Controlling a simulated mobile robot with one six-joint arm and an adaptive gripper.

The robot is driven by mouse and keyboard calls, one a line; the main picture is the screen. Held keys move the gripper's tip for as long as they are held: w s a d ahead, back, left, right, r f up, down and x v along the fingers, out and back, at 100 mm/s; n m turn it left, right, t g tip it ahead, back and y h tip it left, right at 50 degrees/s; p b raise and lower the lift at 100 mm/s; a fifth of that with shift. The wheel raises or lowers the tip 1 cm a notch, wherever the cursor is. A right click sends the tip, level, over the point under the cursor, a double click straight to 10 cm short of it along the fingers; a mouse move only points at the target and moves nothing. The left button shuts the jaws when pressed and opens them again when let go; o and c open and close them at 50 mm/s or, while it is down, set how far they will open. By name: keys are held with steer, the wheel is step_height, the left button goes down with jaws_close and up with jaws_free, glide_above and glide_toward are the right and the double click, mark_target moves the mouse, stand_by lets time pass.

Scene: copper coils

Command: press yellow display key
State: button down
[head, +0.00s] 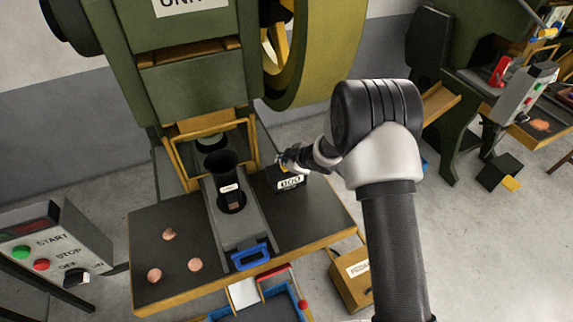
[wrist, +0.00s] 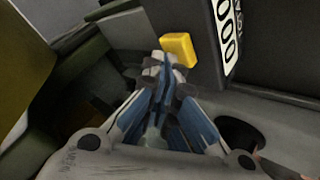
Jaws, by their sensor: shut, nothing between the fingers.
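The yellow key (wrist: 180,49) is a small rounded block on the side of a dark display box (wrist: 203,22) in the wrist view. In the head view my gripper (head: 285,158) is at the display (head: 290,183), at the right of the press table. There the key is too small or hidden to make out.
The green press (head: 190,85) stands behind the table (head: 165,270), with a yellow-rimmed wheel (head: 315,60). Several copper pieces (head: 195,264) lie left. A START/STOP control box (head: 58,240) is at far left.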

steer(key=shift+r+p, duration=0.35)
steer(key=shift+r, duration=0.25)
step_height(320, 180, up, 5)
steer(key=p, duration=0.4)
steer(key=shift+p, duration=0.4)
